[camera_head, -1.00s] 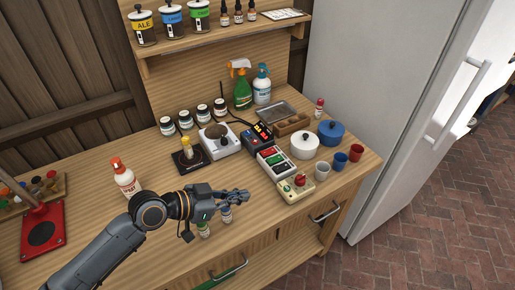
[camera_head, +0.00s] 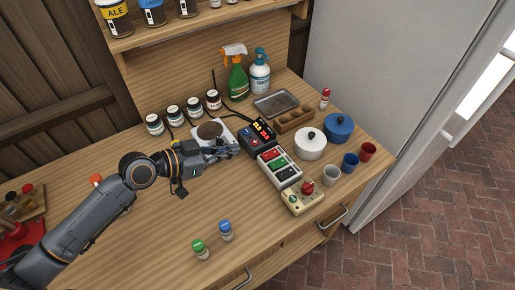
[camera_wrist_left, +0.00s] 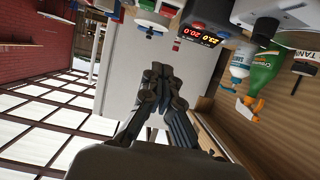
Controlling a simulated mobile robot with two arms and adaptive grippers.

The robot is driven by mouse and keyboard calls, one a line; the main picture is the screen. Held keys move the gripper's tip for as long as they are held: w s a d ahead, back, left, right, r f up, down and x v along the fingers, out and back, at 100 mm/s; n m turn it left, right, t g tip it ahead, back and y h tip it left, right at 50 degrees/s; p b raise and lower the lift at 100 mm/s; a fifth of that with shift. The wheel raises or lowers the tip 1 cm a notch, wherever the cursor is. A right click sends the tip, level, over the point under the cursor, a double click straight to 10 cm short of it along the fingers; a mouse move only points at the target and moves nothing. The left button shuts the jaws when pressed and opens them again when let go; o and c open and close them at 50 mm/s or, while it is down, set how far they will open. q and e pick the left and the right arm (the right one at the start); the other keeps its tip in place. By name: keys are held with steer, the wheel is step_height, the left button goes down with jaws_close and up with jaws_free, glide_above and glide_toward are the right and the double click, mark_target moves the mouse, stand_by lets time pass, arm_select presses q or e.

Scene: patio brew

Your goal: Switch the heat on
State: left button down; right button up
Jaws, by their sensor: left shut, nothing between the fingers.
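The black temperature controller (camera_head: 247,143), with a lit red and yellow display, stands at the middle of the bench. My left gripper (camera_head: 236,152) is shut and empty, just left of the controller. Its closed fingertips (camera_wrist_left: 157,72) show in the wrist view; contact with the controller is not visible. My right gripper is out of view.
A hotplate (camera_head: 226,127) sits behind my left gripper, partly hidden. Two small bottles (camera_head: 226,232) stand near the front edge.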

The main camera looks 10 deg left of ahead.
arm_select(q)
steer(key=p, duration=0.4)
glide_above(270, 154)
steer(key=s+a, duration=0.2)
steer(key=a, duration=0.1)
step_height(270, 154, down, 3)
step_height(270, 154, down, 3)
steer(key=shift+s+d, duration=0.1)
steer(key=shift+s, duration=0.05)
steer(key=shift+s+f, duration=0.2)
steer(key=shift+f, duration=0.55)
